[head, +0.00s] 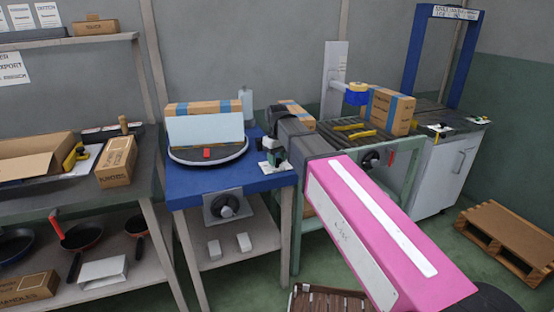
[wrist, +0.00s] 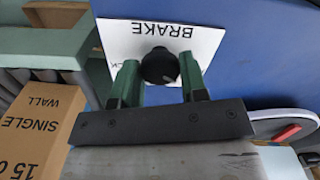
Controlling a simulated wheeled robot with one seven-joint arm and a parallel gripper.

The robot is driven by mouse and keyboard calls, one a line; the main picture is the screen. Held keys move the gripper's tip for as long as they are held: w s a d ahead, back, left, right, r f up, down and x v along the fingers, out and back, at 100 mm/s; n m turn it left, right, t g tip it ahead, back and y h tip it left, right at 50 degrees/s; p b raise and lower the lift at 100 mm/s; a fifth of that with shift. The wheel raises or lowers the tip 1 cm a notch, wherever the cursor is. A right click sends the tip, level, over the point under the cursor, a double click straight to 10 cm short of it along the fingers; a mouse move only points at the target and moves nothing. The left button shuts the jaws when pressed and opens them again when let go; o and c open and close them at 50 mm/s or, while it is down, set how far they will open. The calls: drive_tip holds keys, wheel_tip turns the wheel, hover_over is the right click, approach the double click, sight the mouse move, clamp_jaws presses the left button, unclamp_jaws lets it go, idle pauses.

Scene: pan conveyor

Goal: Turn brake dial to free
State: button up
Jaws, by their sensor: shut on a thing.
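The brake dial (wrist: 160,66) is a dark round knob on a white plate (wrist: 194,45) marked BRAKE, upside down in the wrist view. The plate lies on the blue table (wrist: 262,60). My gripper (wrist: 157,78) has its two green fingers on either side of the dial and is shut on it. The plate's lower lettering is mostly hidden behind a finger, so the dial's setting cannot be read. In the head view my gripper (head: 276,158) is at the right front corner of the blue table, and the dial is hidden there.
A round turntable (head: 230,156) with a pale panel, a red piece and a carton (head: 203,107) stands left of my gripper. A roller conveyor (head: 352,134) with yellow pieces and cartons (head: 390,110) is to the right. A wooden pallet (head: 510,238) lies on the floor.

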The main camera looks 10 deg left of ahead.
drive_tip(key=o, duration=0.9)
drive_tip(key=shift+r, duration=0.15)
wheel_tip(320, 180, up, 11)
drive_tip(key=shift+f, duration=0.2)
